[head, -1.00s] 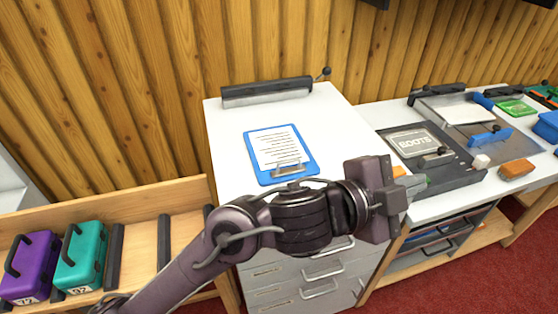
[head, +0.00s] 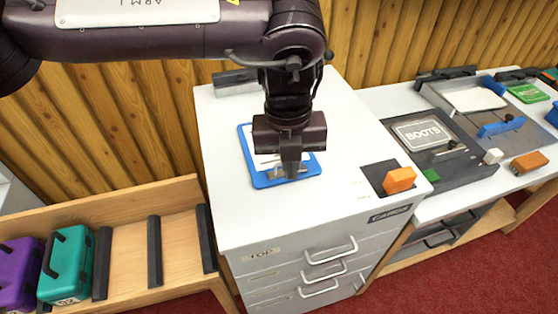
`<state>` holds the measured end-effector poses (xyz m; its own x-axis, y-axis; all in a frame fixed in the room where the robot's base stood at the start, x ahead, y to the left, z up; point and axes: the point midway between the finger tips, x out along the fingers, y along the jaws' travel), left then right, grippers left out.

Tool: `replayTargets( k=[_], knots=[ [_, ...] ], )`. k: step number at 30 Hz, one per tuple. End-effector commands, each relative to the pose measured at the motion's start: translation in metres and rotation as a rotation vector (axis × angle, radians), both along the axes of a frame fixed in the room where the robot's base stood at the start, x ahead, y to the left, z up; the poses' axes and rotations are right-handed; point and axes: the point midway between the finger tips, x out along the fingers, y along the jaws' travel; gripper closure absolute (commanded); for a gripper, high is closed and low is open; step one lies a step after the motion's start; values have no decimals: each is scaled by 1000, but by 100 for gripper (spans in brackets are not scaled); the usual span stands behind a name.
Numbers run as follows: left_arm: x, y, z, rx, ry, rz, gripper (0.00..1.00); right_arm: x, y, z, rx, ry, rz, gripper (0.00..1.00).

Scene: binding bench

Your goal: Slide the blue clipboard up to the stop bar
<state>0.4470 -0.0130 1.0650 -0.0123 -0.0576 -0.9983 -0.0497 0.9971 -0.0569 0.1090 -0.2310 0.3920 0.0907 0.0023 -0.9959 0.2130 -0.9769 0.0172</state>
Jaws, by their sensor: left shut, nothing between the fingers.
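The blue clipboard (head: 265,181) lies flat on the white cabinet top, with white paper and a metal clip at its near end. My left gripper (head: 291,172) points down over the clip end, shut and empty. It hides much of the paper and clip. I cannot tell whether the fingertips touch the clipboard. The stop bar (head: 236,87), dark and grey, lies along the back of the top; my arm hides its right part. A strip of bare top shows between bar and clipboard. My right gripper is not in view.
An orange block (head: 399,180) and a dark pad (head: 376,172) are at the cabinet's front right. A "BOOTS" plate (head: 422,133) lies on the bench to the right. A wooden rack (head: 130,204) with teal and purple cases stands left. The white top around the clipboard is mostly clear.

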Motion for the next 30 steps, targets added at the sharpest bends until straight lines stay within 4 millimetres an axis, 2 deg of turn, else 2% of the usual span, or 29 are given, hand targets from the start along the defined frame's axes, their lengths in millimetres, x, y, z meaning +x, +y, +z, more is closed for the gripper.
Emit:
replayTargets(
  k=[3,8,13,23,25,30],
  knots=[
    [9,20,17,47,-10,52,100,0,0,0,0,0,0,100],
    [11,26,15,62,-6,69,100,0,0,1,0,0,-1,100],
    [10,25,-11,61,-4,67,100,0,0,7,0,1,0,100],
    [9,25,-81,61,-4,65,100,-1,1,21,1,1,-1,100],
    [26,26,-75,60,-10,70,100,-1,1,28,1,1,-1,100],
    [44,28,-77,60,-8,68,100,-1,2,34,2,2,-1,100]
  ],
)
